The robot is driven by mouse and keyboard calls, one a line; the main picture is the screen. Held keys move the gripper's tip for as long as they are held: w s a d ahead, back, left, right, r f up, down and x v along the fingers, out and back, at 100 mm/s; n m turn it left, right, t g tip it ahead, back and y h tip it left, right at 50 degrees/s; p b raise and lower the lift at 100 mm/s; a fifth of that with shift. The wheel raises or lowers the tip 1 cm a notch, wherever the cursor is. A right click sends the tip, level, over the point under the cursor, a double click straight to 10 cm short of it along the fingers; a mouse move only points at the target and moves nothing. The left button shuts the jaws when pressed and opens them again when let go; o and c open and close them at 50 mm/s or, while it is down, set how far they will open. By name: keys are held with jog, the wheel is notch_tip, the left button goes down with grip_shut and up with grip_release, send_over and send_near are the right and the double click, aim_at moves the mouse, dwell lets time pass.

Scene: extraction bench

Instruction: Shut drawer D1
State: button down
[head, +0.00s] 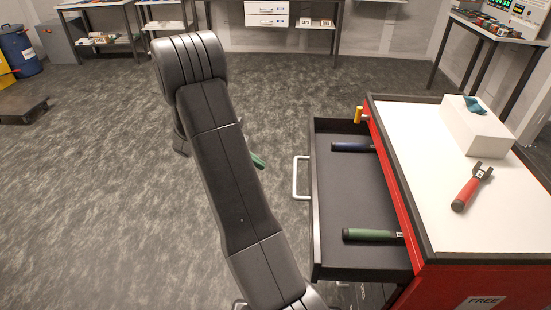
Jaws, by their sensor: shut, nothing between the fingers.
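A dark grey drawer (335,205) stands pulled out to the left from a red cabinet (393,175) with a white top. I cannot read a D1 label on it. Its pale handle (296,178) is on the left front face. A blue-handled tool (352,147) lies toward the far side of the drawer and a green-handled tool (370,234) toward the near side. Both run partly out of sight under the cabinet top. My arm crosses the view left of the drawer. My gripper is hidden behind it.
A red-handled tool (466,193) and a white box (476,130) with a teal item on it are on the cabinet top. A small green piece (258,160) shows beside my arm. Floor left is largely clear.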

jog(key=d+f, duration=0.3)
jog(key=d, duration=0.5)
jog(key=shift+d, duration=0.15)
jog(key=b, duration=0.2)
send_near(350, 184)
jog(key=d, duration=0.2)
jog(key=d+f, duration=0.1)
jog(key=d, duration=0.1)
jog(key=d+f, duration=0.1)
jog(key=d, duration=0.1)
jog(key=shift+s+d, duration=0.1)
jog(key=shift+d, duration=0.3)
jog(key=shift+d+r, duration=0.2)
jog(key=shift+d, duration=0.35)
